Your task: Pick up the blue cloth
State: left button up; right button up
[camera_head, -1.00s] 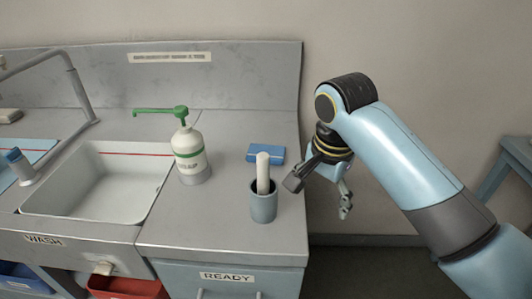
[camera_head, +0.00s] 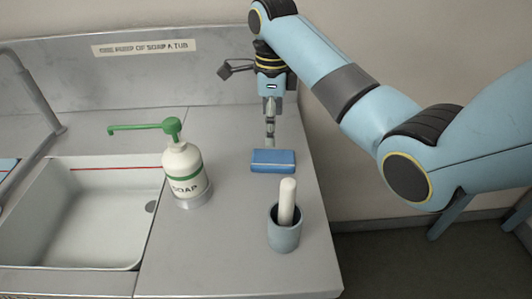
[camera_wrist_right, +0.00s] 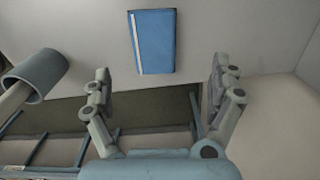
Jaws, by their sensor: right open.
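The blue cloth (camera_head: 273,161) is a flat folded block on the grey counter, towards its right edge. In the right wrist view the cloth (camera_wrist_right: 154,41) shows with a white stripe along one side, beyond and between the fingers. My right gripper (camera_head: 270,140) hangs just behind and above the cloth in the head view. The right gripper (camera_wrist_right: 159,88) is open, with nothing between its fingers. From these views I cannot tell the exact gap to the cloth. My left gripper is not in view.
A grey-blue cup (camera_head: 284,236) with a white rod (camera_head: 287,200) stands in front of the cloth. A soap bottle (camera_head: 185,172) with a green pump stands to its left. A sink (camera_head: 80,220) is further left. The counter (camera_head: 225,260) between sink and cup is clear.

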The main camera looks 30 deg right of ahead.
aim_at(273, 158)
jog(key=f, duration=0.3)
jog(key=shift+s+f, duration=0.2)
jog(key=shift+s, duration=0.05)
jog(key=shift+f, duration=0.3)
jog(key=f, duration=0.3)
jog(key=shift+s+a+f+p, duration=0.1)
jog(key=shift+s+f+p, duration=0.3)
jog(key=shift+f, duration=0.55)
jog(key=c, duration=1.3)
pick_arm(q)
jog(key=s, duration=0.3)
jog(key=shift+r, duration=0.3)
